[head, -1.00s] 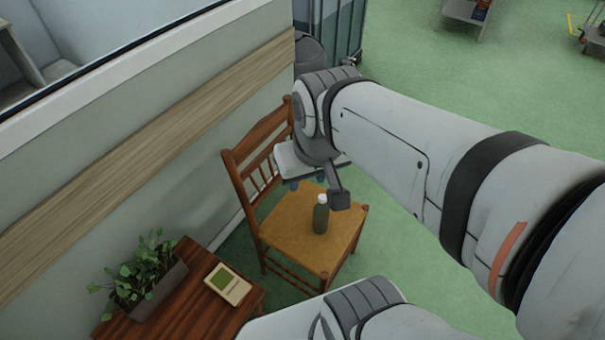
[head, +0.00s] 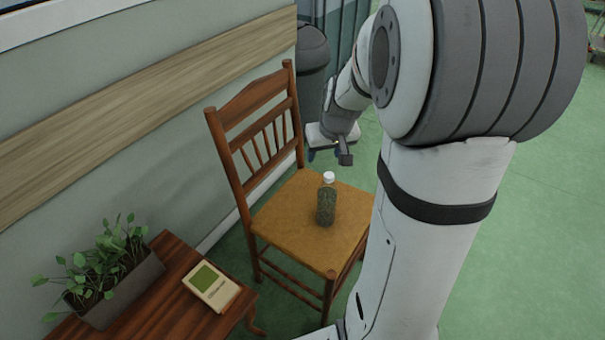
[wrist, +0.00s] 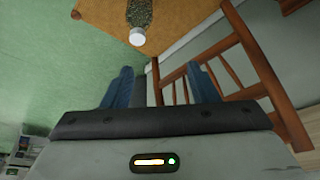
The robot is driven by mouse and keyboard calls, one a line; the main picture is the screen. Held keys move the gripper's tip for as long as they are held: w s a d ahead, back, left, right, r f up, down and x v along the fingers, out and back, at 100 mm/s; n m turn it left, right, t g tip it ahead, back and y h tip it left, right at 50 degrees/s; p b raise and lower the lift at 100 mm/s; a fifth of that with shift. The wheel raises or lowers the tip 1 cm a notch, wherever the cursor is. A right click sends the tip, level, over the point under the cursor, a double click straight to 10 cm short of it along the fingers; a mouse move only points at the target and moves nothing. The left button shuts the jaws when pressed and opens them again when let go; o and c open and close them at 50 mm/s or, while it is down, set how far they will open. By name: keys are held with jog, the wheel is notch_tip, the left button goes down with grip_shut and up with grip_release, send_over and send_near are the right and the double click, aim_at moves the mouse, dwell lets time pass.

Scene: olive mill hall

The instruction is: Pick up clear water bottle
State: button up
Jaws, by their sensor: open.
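The clear water bottle (head: 326,205) stands upright on the seat of a wooden chair. It has a white cap and its body looks dark green and speckled. In the wrist view the bottle (wrist: 138,18) is at the top edge, partly cut off, beyond the fingertips. My gripper (head: 326,153) is behind the bottle in the head view, near the far side of the seat, partly hidden. In the wrist view my gripper (wrist: 160,80) has its blue fingers spread apart with nothing between them.
The chair (head: 262,214) has a tall slatted back against the wall side. A wooden side table (head: 160,315) at lower left holds a planter (head: 120,293) and a small green-and-cream box (head: 212,287). A dark bin (head: 312,60) stands behind the chair. Green floor is open at right.

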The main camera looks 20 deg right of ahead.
jog(key=b, duration=0.4)
send_near(329, 175)
notch_tip(329, 175, down, 3)
jog(key=b+x, duration=0.1)
jog(key=x, duration=0.3)
jog(key=w+x, duration=0.1)
jog(key=x, duration=0.2)
jog(key=shift+w+f+b, duration=0.15)
jog(key=shift+b, duration=0.2)
grip_shut()
